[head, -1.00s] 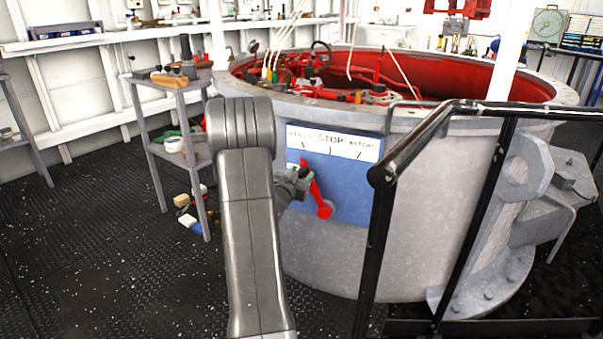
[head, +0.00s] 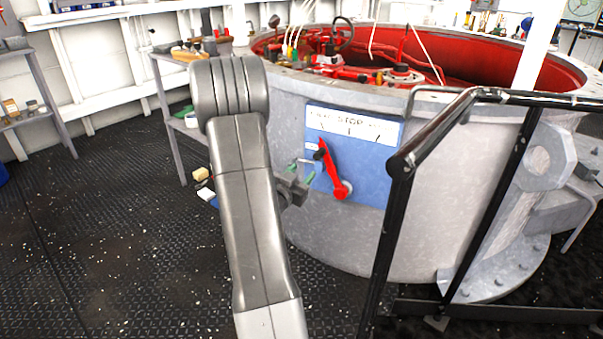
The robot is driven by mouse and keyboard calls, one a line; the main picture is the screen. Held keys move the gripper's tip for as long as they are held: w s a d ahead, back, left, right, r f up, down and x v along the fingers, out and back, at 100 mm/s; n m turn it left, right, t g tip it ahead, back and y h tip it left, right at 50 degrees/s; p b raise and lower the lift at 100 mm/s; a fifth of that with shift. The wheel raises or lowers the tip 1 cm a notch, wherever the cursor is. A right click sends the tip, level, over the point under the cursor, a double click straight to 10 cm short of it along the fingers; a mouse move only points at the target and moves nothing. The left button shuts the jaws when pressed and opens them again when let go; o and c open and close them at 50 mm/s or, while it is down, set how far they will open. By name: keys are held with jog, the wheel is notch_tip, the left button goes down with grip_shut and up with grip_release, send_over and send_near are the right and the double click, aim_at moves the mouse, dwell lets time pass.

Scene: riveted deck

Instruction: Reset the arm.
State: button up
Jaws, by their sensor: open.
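My gripper (head: 301,172) is open, with two small green-tipped fingers showing just past the end of my grey arm. It is in front of the blue panel's left edge, to the left of the red lever (head: 332,173), and looks empty. The lever is mounted on the blue panel (head: 372,170) of a large grey drum. It leans up and slightly left from its round hub at the bottom. A white label strip above it reads partly "STOP", with marks beneath. My forearm hides the panel's surroundings on the left.
A black handrail (head: 398,200) stands close to the right of the panel. The grey drum (head: 345,245) has a red interior with hoses. A grey shelf stand (head: 170,110) is behind my arm.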

aim_at(321, 152)
jog(key=b+x, duration=0.3)
jog(key=x, duration=1.1)
jog(key=shift+w+d, duration=0.1)
jog(key=shift+s+d+r, duration=0.1)
jog(key=shift+s+r, duration=0.05)
jog(key=shift+s, duration=0.1)
